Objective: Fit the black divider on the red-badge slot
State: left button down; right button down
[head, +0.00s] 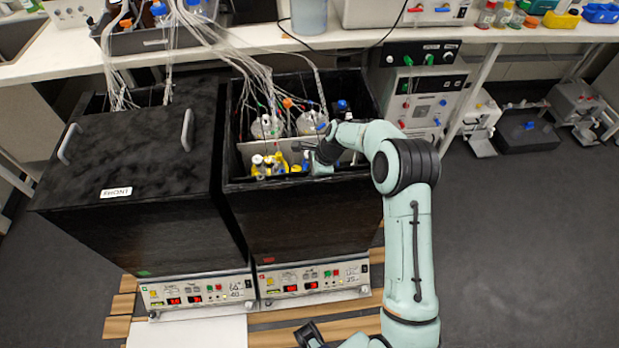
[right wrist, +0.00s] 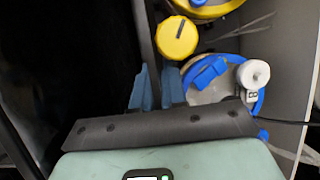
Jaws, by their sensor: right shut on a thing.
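My right gripper (right wrist: 159,88) reaches down into the open right-hand shaker box (head: 292,205), at its front side. This box has a red badge (head: 268,261) on its lower front. In the right wrist view the two blue fingers stand on either side of a thin dark panel edge (right wrist: 149,35), which looks like the black divider. The divider's lower part is hidden, and it cannot be told apart in the head view. Yellow-capped (right wrist: 177,37) and blue-capped (right wrist: 217,78) bottles stand close beside the fingers. My left gripper (head: 308,334) shows partly at the bottom edge, away from the boxes.
The left shaker box has a black lid (head: 130,150) with two handles and a green badge (head: 143,273). A pale panel (right wrist: 292,60) stands behind the front bottles. Tubes (head: 240,62) rise from the box to the bench (head: 330,42).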

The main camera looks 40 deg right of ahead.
jog(key=shift+s+a+f, duration=0.1)
jog(key=shift+s+f, duration=0.15)
jog(key=shift+f, duration=0.35)
jog(key=shift+s+f, duration=0.25)
jog(key=shift+f, duration=0.35)
jog(key=shift+s+a+f, duration=0.1)
jog(key=shift+s+f, duration=0.15)
jog(key=shift+f, duration=0.35)
jog(key=shift+w+d+f+g, duration=0.35)
jog(key=shift+w+f, duration=0.1)
jog(key=shift+w, duration=0.15)
jog(key=shift+r, duration=0.1)
jog(key=shift+s+r, duration=0.1)
jog(key=shift+r, duration=0.05)
jog(key=shift+f+b, duration=0.25)
jog(key=shift+b, duration=0.05)
